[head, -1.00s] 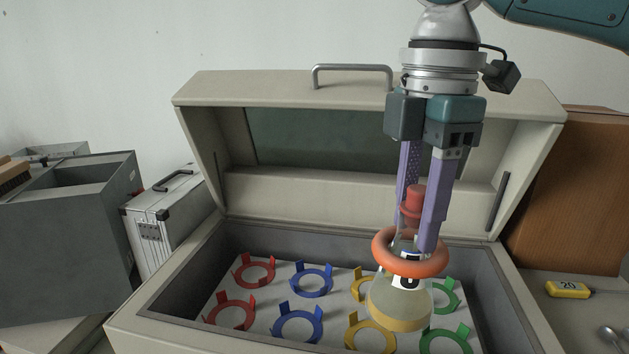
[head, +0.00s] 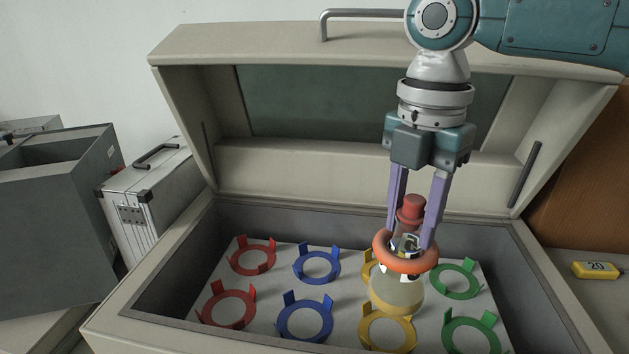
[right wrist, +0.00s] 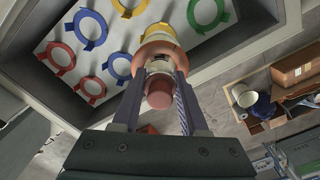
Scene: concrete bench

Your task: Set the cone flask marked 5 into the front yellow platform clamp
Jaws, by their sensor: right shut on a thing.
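A cone flask (head: 397,292) with a red stopper, an orange ring round its neck and yellowish contents hangs upright from my right gripper (head: 416,236). The fingers are shut on its neck; its label is mostly hidden by the ring. The red stopper (right wrist: 243,94) also shows between the fingers in the right wrist view. The front yellow clamp (head: 387,332) is on the white platform inside the box, just below and in front of the flask in the head view. The back yellow clamp (head: 367,268) is largely hidden behind the flask. My left gripper is not in view.
Red (head: 228,308), blue (head: 304,319) and green (head: 471,333) clamps flank the yellow ones. The box walls (head: 165,255) surround the platform, and the raised lid (head: 300,165) stands behind the arm. A yellow weight marked 20 (head: 596,270) lies outside at right.

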